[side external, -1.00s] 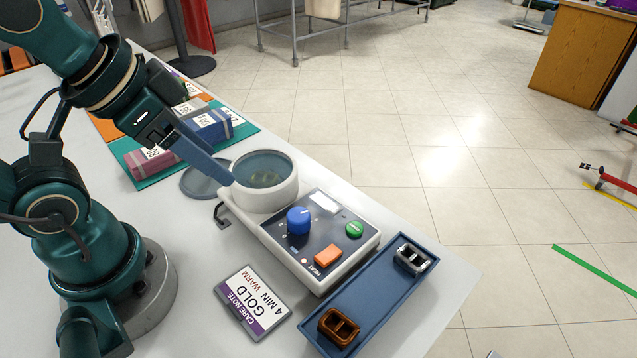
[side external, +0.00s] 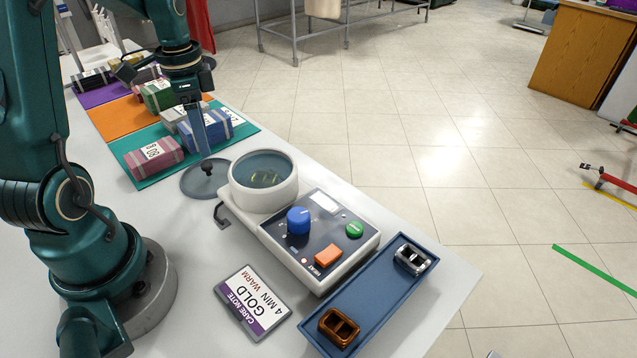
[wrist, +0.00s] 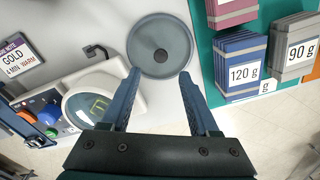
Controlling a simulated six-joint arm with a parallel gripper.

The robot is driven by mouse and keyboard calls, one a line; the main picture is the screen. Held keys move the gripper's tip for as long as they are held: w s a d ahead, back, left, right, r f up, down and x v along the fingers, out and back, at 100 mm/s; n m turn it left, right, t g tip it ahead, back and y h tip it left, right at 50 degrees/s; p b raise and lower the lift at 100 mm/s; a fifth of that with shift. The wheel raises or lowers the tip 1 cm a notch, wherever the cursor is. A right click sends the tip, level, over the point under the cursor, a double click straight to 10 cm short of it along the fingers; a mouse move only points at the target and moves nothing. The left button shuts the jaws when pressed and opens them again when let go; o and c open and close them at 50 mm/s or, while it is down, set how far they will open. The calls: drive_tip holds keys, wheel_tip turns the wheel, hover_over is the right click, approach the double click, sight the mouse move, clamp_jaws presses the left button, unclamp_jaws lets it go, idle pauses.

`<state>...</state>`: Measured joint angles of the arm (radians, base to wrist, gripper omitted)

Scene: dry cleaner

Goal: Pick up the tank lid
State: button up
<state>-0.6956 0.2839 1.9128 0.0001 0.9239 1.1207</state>
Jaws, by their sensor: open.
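The tank lid (side external: 207,179) is a flat grey-blue disc with a dark knob in its middle. It lies on the white table just left of the round tank (side external: 263,181). In the wrist view the lid (wrist: 161,45) lies beyond my fingertips, near the middle between them. My gripper (wrist: 160,78) is open and empty, pointing down. The tank is uncovered, with yellowish items inside, seen also in the wrist view (wrist: 92,108).
Cloth bundles with weight tags, such as a blue one (side external: 210,130) and a pink one (side external: 153,158), lie on a teal mat (side external: 170,178) close behind the lid. A control panel (side external: 318,229), a care note (side external: 252,302) and a blue tray (side external: 368,297) stand nearer.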

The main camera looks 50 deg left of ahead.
sight(206, 164)
drive_tip(key=shift+s+a+f, duration=0.3)
drive_tip(key=shift+s+f, duration=0.05)
drive_tip(key=shift+f, duration=2.5)
clamp_jaws()
